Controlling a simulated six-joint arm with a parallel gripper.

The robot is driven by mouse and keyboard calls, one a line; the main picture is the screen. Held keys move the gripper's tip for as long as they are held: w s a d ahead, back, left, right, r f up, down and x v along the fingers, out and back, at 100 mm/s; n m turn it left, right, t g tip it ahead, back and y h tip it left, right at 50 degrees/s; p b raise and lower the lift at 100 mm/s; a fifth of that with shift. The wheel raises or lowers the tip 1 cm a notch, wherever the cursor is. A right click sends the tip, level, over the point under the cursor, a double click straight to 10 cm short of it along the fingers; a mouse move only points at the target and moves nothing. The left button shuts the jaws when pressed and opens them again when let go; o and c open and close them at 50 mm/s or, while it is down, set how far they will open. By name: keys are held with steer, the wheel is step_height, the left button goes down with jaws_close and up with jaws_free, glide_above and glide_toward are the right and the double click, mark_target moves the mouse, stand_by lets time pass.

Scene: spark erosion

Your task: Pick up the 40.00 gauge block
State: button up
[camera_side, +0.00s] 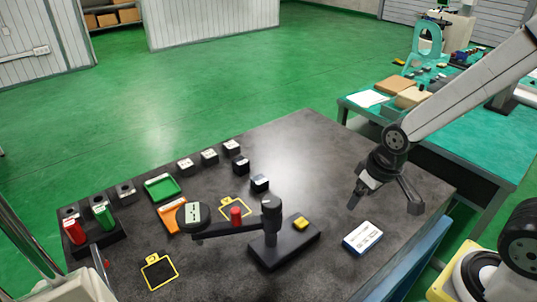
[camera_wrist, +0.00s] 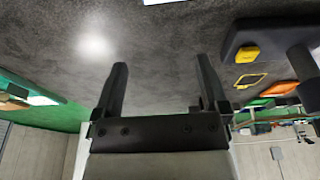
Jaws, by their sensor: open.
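No marking of 40.00 is legible, so I cannot tell for certain which thing is the gauge block. A white-topped block with blue edges and dark print (camera_side: 362,237) lies flat on the dark table near its right front edge. A white edge at the top of the wrist view (camera_wrist: 162,1) may be the same block. My gripper (camera_side: 385,203) is above the table's right part, up and to the right of that block in the side view. Its two fingers, also in the wrist view (camera_wrist: 162,68), are apart with nothing between them.
A dark stand (camera_side: 284,245) with a post, arm and round head is left of the white block; a yellow pad (camera_side: 300,222) sits on its base. Several dark cubes, a green tray (camera_side: 162,187) and an orange tray (camera_side: 172,218) lie farther left. Bare table surrounds the white block.

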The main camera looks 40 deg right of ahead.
mark_target(243, 159)
steer(key=w+a+m+g+y, duration=0.1)
steer(key=w+m, duration=0.2)
steer(key=w, duration=0.2)
steer(key=w+m+g+y, duration=0.1)
steer(key=w+m+y, duration=0.1)
steer(key=w, duration=0.4)
steer(key=w+a+f+m+y, duration=0.1)
steer(key=w+m, duration=0.3)
steer(key=w, duration=0.2)
steer(key=shift+w+a+f+m+g, duration=0.1)
steer(key=shift+w+a+m+g, duration=0.2)
steer(key=shift+m+g, duration=0.1)
steer(key=w+m+y, duration=0.2)
steer(key=w, duration=0.2)
steer(key=w+a+f+m+y, duration=0.1)
steer(key=w+m+y, duration=0.1)
steer(key=w, duration=0.3)
steer(key=w+a+f+m+y, duration=0.1)
steer(key=w+m+y, duration=0.1)
steer(key=w+y, duration=0.2)
steer(key=shift+w+m, duration=0.15)
steer(key=shift+m, duration=0.25)
steer(key=shift+w+m+g+y, duration=0.35)
steer(key=shift+w+y, duration=0.25)
steer(key=shift+y, duration=0.2)
steer(key=shift+x, duration=1.25)
steer(key=shift+x, duration=2.65)
steer(key=shift+w, duration=0.1)
